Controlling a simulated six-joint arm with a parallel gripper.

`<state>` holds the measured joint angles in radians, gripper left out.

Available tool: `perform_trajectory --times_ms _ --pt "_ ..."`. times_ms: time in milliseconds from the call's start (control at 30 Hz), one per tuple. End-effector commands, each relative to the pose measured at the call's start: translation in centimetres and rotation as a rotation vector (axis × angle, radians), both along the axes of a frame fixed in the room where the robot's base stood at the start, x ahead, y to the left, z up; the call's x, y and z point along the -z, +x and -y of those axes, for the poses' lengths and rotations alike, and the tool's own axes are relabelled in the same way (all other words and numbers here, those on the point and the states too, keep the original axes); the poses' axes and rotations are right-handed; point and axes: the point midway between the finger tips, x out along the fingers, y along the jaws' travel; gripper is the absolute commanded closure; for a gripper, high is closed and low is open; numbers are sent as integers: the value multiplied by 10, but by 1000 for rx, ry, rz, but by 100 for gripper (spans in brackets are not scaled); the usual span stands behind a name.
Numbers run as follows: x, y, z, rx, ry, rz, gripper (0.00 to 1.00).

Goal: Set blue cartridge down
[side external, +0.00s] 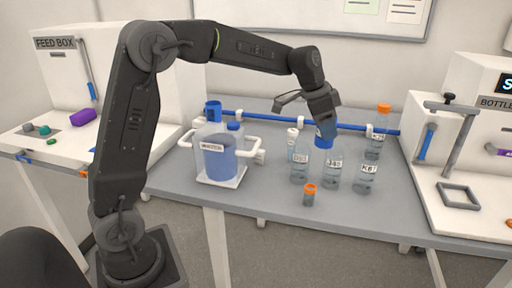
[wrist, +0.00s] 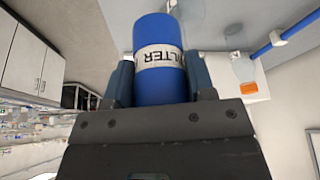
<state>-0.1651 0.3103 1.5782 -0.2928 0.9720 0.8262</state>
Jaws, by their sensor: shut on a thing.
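The blue cartridge (wrist: 160,88) is a cylinder with a white band lettered FILTER. It stands between the two fingers of my gripper (wrist: 161,78) in the wrist view, and the fingers are shut on it. In the side external view my gripper (side external: 324,117) points down above the bottles at the middle right of the bench. The cartridge (side external: 323,143) shows as a blue end below the gripper, overlapping the bottles in the picture. I cannot tell whether it touches anything below.
Several clear labelled bottles (side external: 332,173) stand beneath, with a small orange-capped vial (side external: 310,196) in front. A jug (side external: 216,164) of blue liquid stands left, and a blue rail (side external: 265,118) runs behind. The bottle station (side external: 459,195) is at right. The bench front centre (side external: 270,208) is clear.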

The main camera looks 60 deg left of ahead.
Motion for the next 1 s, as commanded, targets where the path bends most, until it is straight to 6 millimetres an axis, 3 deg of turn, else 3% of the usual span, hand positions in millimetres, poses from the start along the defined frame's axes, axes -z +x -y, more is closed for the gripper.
perform_trajectory --times_ms 267,400,600,800,1000 --pt "0 -7 -128 -120 2 -7 76" --pt "0 -25 -199 -181 0 -6 76" --pt "0 -67 -289 -261 -2 -3 76" --pt "0 -102 -342 -311 -4 4 76" --pt "0 -127 -371 -339 -4 9 76"
